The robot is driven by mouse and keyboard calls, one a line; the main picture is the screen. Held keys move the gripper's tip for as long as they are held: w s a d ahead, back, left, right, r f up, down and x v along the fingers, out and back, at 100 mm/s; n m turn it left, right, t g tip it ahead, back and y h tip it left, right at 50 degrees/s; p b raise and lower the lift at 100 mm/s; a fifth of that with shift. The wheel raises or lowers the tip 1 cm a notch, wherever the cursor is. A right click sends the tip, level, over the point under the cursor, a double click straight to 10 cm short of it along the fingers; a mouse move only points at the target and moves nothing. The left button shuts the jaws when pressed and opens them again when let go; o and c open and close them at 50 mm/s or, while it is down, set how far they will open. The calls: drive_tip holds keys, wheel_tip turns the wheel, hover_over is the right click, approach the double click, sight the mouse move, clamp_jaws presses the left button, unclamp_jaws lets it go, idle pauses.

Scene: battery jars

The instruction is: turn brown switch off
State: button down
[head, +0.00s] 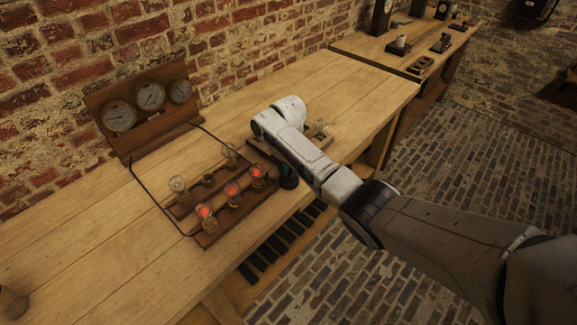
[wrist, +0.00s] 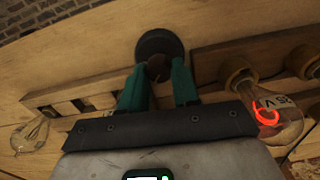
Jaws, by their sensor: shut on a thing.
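The brown switch (wrist: 157,70) is a small brown knob in front of a dark round base (wrist: 156,44) in the wrist view. My gripper (wrist: 158,79) has green fingers, one on each side of the knob, and is shut on it. The fingers cover part of the knob, and its on or off position cannot be told. In the head view my gripper (head: 288,174) is at the right end of the lamp board (head: 210,240), mostly hidden by my wrist, and the switch cannot be made out there. Red-glowing bulbs (head: 232,190) stand on the board.
A panel with three dials (head: 150,95) leans at the wall, with a dark cable to the lamp board. Beyond my wrist is another wooden board (head: 318,142) with a clear bulb (wrist: 30,134).

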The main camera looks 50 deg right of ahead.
drive_tip(key=n, duration=0.4)
drive_tip(key=shift+r+n+p, duration=0.1)
drive_tip(key=shift+n+p, duration=0.2)
drive_tip(key=shift+a+n, duration=0.1)
drive_tip(key=shift+n, duration=1.8)
drive_tip(key=shift+w, duration=0.1)
drive_tip(key=c, duration=0.8)
unclamp_jaws()
wheel_tip(320, 180, up, 11)
drive_tip(key=shift+f, duration=0.15)
